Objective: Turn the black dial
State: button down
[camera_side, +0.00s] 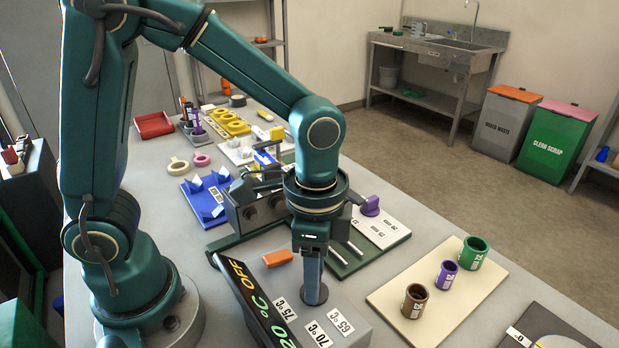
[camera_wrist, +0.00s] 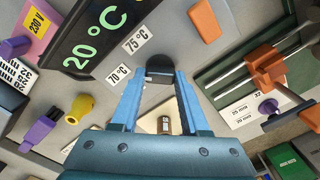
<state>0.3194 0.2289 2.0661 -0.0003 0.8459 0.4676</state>
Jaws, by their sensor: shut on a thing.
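The black dial (camera_wrist: 160,65) sits on top of a grey control box, between the two blue fingertips of my gripper (camera_wrist: 161,80) in the wrist view. My gripper (camera_side: 312,278) points straight down and is shut on the dial. In the side view the fingers hide most of it, and only its dark round base (camera_side: 316,294) shows. White labels lie around the dial: 75 °C (camera_side: 286,308), 70 °C (camera_side: 318,333) and 65 °C (camera_side: 341,321). Which label the dial points at is hidden. The tilted black display (camera_side: 252,303) reads OFF in yellow and 20 °C in green.
A cream board (camera_side: 385,298) with brown, purple and green pipe sockets lies to the right. Bare grey table shows between the box and that board.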

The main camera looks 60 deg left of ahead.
jog(key=shift+c, duration=2)
grip_release()
jog(key=shift+r, duration=2.6)
